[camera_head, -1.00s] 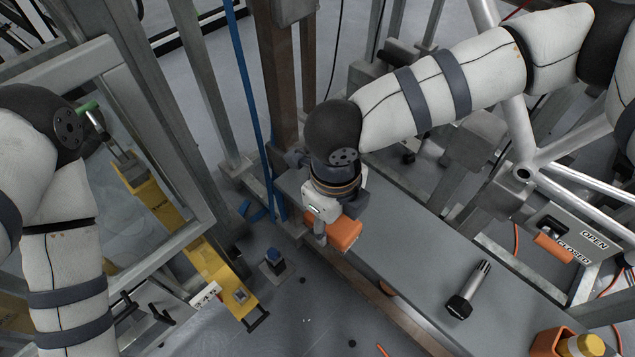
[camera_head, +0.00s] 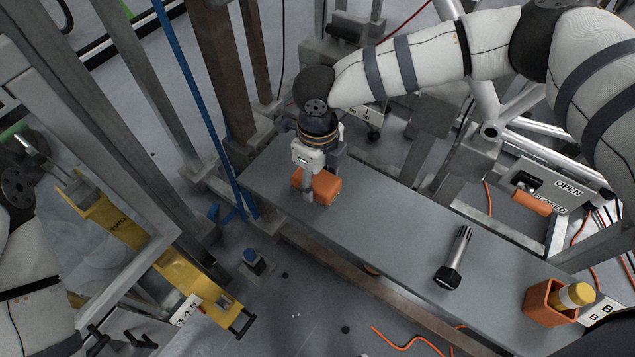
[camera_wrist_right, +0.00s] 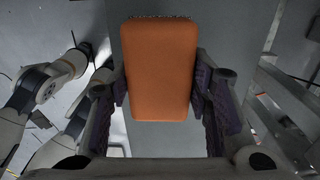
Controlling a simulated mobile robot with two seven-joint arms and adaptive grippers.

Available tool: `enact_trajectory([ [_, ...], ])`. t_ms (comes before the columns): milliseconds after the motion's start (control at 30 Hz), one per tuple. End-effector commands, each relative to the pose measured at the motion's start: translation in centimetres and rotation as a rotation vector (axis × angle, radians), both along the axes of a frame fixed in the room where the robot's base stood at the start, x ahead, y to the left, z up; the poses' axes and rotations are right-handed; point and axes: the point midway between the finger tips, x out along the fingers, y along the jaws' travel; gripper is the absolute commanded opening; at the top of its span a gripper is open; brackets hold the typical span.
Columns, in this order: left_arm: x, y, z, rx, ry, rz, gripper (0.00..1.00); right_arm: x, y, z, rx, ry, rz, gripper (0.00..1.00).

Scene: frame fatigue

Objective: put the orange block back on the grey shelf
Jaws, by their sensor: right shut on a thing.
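The orange block (camera_head: 325,187) is in my right gripper (camera_head: 310,190), near the left end of the grey shelf (camera_head: 400,230). The shelf is a long flat surface running from upper left to lower right. In the right wrist view the orange block (camera_wrist_right: 159,70) lies between the two dark purple-padded fingers of the right gripper (camera_wrist_right: 162,100), which are shut on it. The block appears over the shelf top, inside its front edge. I cannot tell whether its underside touches the shelf.
A dark-headed metal tool (camera_head: 455,260) lies on the shelf's middle right. An orange holder (camera_head: 550,302) with a yellow cylinder (camera_head: 577,295) stands at its right end. Upright posts and a blue pole (camera_head: 205,110) stand by the left end. Shelf surface between block and tool is clear.

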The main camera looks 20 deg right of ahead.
Motion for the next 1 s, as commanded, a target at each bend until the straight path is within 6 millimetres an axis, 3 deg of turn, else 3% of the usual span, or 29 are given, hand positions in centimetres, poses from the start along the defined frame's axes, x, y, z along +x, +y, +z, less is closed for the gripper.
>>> enact_trajectory([
  [267, -0.4, 0.0, -0.5, 0.0, 0.014, -0.001, 0.4, 1.1, -0.7, -3.4, 0.0, 0.0, 0.0, 0.23],
  [300, -0.4, 0.0, -0.5, 0.0, 0.014, -0.001, 0.4, 1.1, -0.7, -3.9, 0.0, -0.001, 0.0, 0.2],
  [467, -0.4, 0.0, -0.5, 0.0, 0.013, -0.001, 0.4, 1.2, -0.7, -3.9, 0.001, -0.006, 0.001, 0.15],
  [500, -0.4, 0.0, -0.5, 0.0, 0.013, -0.001, 0.4, 1.2, -0.7, -3.9, 0.001, -0.006, 0.001, 0.52],
  [567, -0.4, 0.0, -0.5, 0.0, 0.013, -0.001, 0.4, 1.2, -0.7, -3.9, 0.001, -0.006, 0.0, 0.66],
  [833, -0.4, 0.0, -0.5, 0.0, 0.014, -0.001, 0.4, 1.2, -0.7, -3.9, 0.0, -0.005, 0.0, 0.66],
  [933, -1.0, 0.0, -1.2, 0.0, 0.032, -0.001, 0.4, 1.0, -0.7, -4.9, 0.002, 0.001, 0.0, 0.66],
  [1000, -0.5, 0.0, -0.6, 0.0, 0.017, -0.001, 0.4, 1.3, -0.7, -2.7, 0.001, -0.009, 0.0, 0.66],
])
